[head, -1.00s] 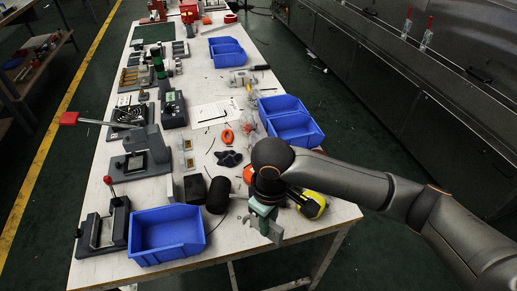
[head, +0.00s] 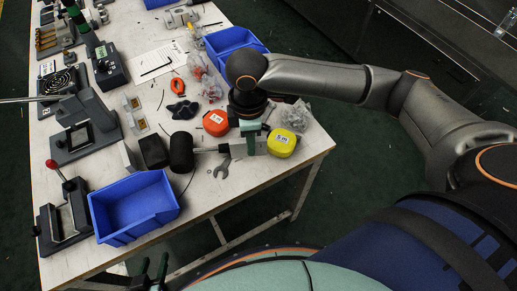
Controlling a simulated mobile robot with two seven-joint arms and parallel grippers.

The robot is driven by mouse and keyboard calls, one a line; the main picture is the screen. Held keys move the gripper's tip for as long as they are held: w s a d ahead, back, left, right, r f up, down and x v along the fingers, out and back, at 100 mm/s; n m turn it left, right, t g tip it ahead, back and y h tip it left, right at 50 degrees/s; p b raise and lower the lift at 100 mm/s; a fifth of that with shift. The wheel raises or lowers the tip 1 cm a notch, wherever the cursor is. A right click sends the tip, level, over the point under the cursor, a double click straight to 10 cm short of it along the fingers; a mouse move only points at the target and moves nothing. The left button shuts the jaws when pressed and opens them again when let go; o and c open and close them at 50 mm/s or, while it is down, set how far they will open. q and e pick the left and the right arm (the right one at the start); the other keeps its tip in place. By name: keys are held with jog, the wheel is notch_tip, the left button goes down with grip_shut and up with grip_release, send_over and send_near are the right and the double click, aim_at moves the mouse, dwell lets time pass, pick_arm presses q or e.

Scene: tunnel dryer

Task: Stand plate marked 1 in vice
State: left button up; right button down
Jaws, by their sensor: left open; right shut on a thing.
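My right gripper (head: 252,140) is low over the near right part of the table, beside the yellow tape measure. It is shut on a pale flat piece, mostly hidden by the fingers; no mark on it can be read. My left gripper (head: 153,268) is at the bottom edge, open and empty, in front of the table. A dark clamp-like fixture with a red-knobbed lever (head: 62,212) stands at the near left and may be the vice. I cannot make out the number 1 on anything.
A blue bin (head: 135,207) stands beside the fixture; another blue bin (head: 232,45) is further back. A black mallet (head: 181,151), a wrench (head: 222,168), an orange tape measure (head: 215,123) and a yellow one (head: 282,143) lie around my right gripper.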

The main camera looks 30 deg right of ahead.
aim_at(260, 150)
jog(key=shift+d+f, duration=0.8)
jog(key=shift+f, duration=0.2)
jog(key=f, duration=0.3)
jog(key=shift+d+f+b, duration=0.15)
jog(key=shift+d+b, duration=0.2)
jog(key=shift+b, duration=0.05)
jog(key=shift+f, duration=0.2)
jog(key=shift+f, duration=0.1)
jog(key=c, duration=0.8)
grip_release()
